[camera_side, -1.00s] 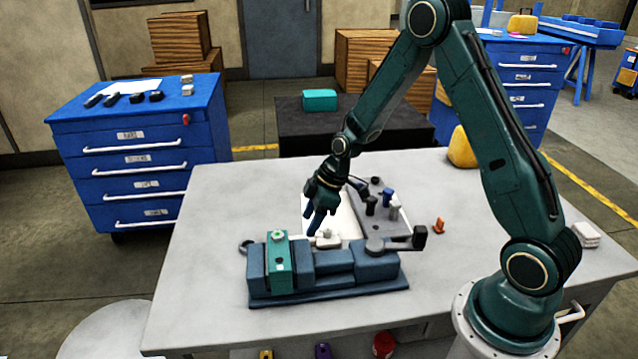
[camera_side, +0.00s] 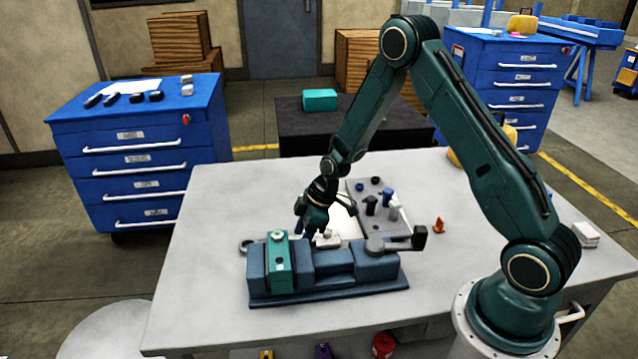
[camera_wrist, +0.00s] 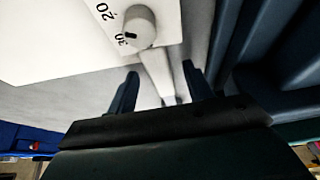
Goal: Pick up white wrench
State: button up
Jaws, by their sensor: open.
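My gripper (camera_side: 304,230) is open, pointing down just behind the blue vise, near its teal block. In the wrist view, its two dark fingers (camera_wrist: 160,72) stand apart on either side of a pale, narrow piece (camera_wrist: 157,74). This looks like the white wrench, but its ends are not clear there. A round pale knob-like part (camera_wrist: 137,26) lies at its far end, over a white sheet with printed numbers (camera_wrist: 60,35). In the side view a small whitish piece (camera_side: 327,239) shows behind the vise, right of the gripper. I cannot tell whether the fingers touch anything.
The blue vise (camera_side: 335,262) with its teal block (camera_side: 278,265) stands directly in front of the gripper. A grey tray (camera_side: 361,191) with several upright pieces is behind right. A small orange piece (camera_side: 439,226) lies farther right. The table's left side (camera_side: 205,240) is clear.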

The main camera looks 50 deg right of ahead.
jog(key=shift+c, duration=0.2)
dwell(0.3)
grip_shut()
jog(key=shift+r, duration=0.1)
notch_tip(320, 180, up, 20)
dwell(1.0)
dwell(0.4)
